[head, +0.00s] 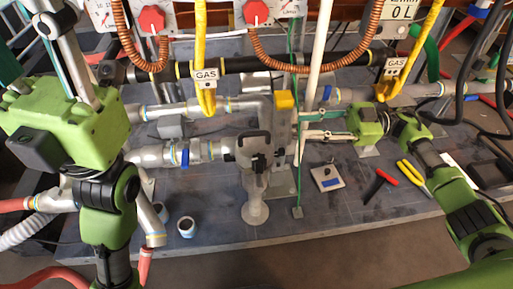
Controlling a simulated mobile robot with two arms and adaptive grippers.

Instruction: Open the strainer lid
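The strainer, a grey metal fitting (256,180), stands in the middle of the head view. It has a dark, handle-like top (255,147) and a pale round lower end. I cannot tell which part is its lid. My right gripper (303,125) reaches in from the right, just right of the strainer. Its two pale fingers are spread apart, their tips near a thin green rod and apart from the strainer. My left gripper (57,18) is large at the upper left, its pale fingers pointing up, far from the strainer; whether they are apart is unclear.
Grey pipes (180,153) run left of the strainer. Yellow gas hoses (201,50), copper hoses and a white pole (318,70) hang above. On the grey board (340,215) lie a small plate (327,178), red-handled tool (385,178), yellow pliers (412,177) and a small cup (186,227).

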